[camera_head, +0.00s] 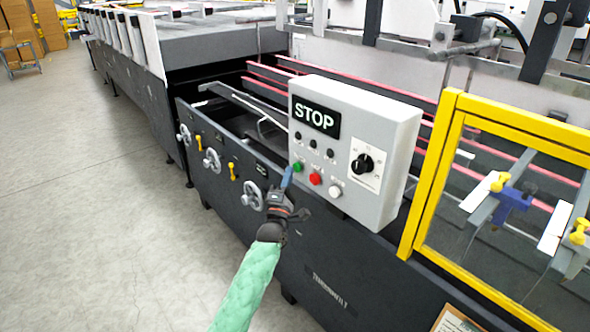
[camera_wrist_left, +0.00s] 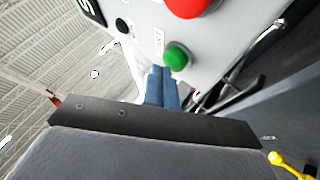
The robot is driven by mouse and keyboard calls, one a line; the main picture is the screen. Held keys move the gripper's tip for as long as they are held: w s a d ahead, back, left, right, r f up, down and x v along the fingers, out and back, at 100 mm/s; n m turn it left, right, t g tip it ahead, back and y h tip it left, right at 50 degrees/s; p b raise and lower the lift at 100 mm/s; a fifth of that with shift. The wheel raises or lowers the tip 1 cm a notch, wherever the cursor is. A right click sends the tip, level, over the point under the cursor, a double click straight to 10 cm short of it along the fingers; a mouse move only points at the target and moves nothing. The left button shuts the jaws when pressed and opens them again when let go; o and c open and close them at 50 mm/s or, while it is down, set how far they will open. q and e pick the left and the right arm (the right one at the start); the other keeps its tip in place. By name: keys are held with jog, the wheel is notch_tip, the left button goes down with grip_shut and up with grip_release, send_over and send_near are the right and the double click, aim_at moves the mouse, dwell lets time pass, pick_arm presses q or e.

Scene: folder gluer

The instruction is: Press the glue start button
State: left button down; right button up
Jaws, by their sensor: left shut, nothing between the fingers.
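A light grey control box (camera_head: 385,122) on the machine carries a black STOP display (camera_head: 316,117). Along its lower front sit a green button (camera_head: 298,167), a red button (camera_head: 315,179) and a white button (camera_head: 335,191). No label reading glue start is legible. My left gripper (camera_head: 287,177) is shut and empty, its blue fingertips just below and left of the green button. In the left wrist view the blue fingers (camera_wrist_left: 162,88) point at the green button (camera_wrist_left: 177,56), their tips overlapping its lower left edge; I cannot tell whether they touch. The right gripper is not in view.
A black rotary knob (camera_head: 363,163) and several small black buttons are on the same panel. Handwheels (camera_head: 252,197) line the machine's dark side. A yellow-framed guard (camera_head: 437,170) stands to the right. The floor (camera_head: 90,200) at left is clear.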

pick_arm(q)
jog(key=shift+w+d, duration=0.25)
jog(key=shift+d, duration=0.1)
dwell(0.6)
jog(key=shift+s+a, duration=0.55)
jog(key=shift+a, duration=0.15)
dwell(0.4)
jog(key=shift+s+a, duration=0.75)
jog(key=shift+a, duration=0.3)
jog(key=shift+s+a, duration=0.75)
jog(key=shift+a, duration=0.25)
